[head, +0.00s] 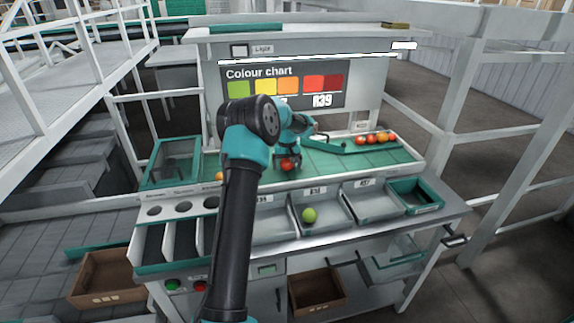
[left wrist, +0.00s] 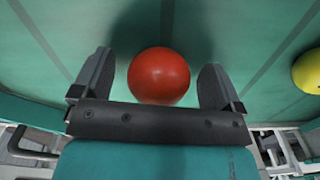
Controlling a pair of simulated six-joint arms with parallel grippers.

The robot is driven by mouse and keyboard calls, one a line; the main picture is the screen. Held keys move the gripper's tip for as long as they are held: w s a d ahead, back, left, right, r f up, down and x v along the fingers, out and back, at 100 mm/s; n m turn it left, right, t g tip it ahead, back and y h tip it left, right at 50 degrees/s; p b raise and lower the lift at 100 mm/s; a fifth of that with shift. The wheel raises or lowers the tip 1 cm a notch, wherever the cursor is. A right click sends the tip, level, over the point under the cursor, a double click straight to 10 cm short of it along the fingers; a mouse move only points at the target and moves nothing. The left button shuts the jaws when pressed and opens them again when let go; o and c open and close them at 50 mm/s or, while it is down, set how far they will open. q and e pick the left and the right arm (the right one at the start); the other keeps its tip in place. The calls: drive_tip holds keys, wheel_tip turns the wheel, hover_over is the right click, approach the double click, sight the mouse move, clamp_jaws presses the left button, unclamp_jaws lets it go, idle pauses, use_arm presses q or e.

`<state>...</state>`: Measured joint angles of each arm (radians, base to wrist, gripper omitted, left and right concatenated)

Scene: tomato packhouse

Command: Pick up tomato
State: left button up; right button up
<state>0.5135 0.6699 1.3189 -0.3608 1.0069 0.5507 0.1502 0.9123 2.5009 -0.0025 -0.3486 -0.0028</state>
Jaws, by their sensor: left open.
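A red tomato (head: 287,165) sits on the green sorting surface (head: 350,158) under my left gripper (head: 286,160). In the left wrist view the same red tomato (left wrist: 159,76) lies between the two fingers of the left gripper (left wrist: 157,85). The fingers are open, one on each side, with a visible gap to the tomato. Its lower edge in that view is close to the gripper's dark crossbar. My right gripper does not show in either view.
A yellow tomato (left wrist: 308,71) lies to the right in the wrist view. Several red and orange tomatoes (head: 375,138) stand in a row at the back right. A green tomato (head: 309,215) is in a front bin. A colour chart (head: 282,87) stands behind.

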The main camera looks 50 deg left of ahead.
use_arm(q)
drive_tip(key=shift+f, duration=0.25)
drive_tip(key=shift+c, duration=0.3)
drive_tip(key=c, duration=0.7)
